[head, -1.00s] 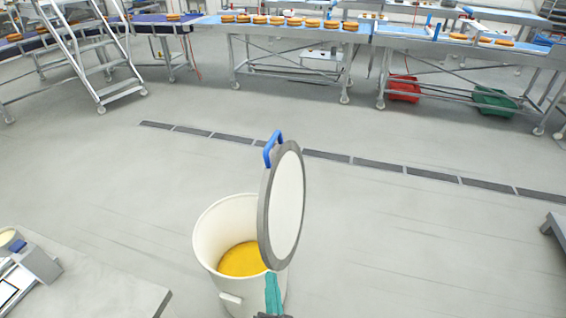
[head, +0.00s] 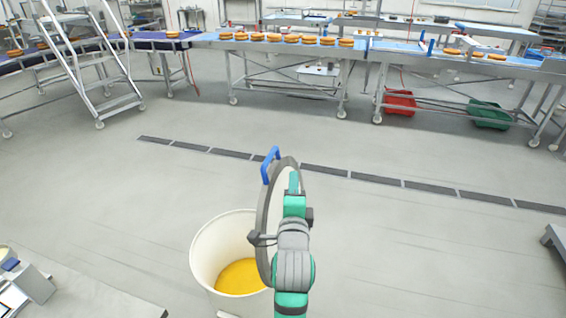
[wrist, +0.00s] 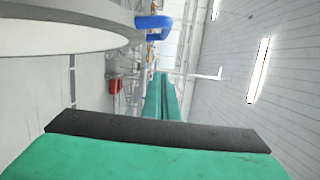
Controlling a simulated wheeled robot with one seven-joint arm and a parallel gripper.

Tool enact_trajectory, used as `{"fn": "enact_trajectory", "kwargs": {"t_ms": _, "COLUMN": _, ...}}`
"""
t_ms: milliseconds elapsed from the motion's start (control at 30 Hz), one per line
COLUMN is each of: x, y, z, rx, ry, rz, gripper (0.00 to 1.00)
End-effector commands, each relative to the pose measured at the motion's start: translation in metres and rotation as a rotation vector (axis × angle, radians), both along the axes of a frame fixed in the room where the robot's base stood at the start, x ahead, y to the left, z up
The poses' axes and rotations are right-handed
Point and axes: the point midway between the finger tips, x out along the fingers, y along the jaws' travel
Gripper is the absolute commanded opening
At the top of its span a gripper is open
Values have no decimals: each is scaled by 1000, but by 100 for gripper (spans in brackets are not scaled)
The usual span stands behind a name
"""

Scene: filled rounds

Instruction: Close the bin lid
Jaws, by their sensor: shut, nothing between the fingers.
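The cream bin (head: 205,252) stands on the floor and holds yellow contents (head: 242,277). Its round lid (head: 263,212), with a grey rim and pale inner face, stands up on edge at the bin's right side, so the bin is open. A blue handle (head: 268,163) sits at the lid's top edge. My gripper (head: 294,182) is shut and empty, to the right of the lid, over its pale face. My arm hides much of that face. In the wrist view the shut teal fingers (wrist: 162,97) point past the lid (wrist: 65,28) and handle (wrist: 153,27); I cannot tell whether they touch.
A grey table (head: 90,295) is at the lower left. A conveyor (head: 300,50) with several round buns runs across the back. A red crate (head: 399,103) and a green crate (head: 489,115) are under the tables. The floor around the bin is clear.

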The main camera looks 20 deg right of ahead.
Motion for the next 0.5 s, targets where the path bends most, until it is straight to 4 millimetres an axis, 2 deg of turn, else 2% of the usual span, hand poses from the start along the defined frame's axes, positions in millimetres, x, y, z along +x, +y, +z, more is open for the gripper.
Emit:
{"fn": "enact_trajectory", "kwargs": {"t_ms": 167, "x": 16, "y": -6, "z": 1, "rx": 4, "ry": 0, "rz": 0, "gripper": 0}}
{"fn": "enact_trajectory", "kwargs": {"t_ms": 500, "x": 74, "y": -27, "z": 2, "rx": 2, "ry": -1, "rz": -1, "gripper": 0}}
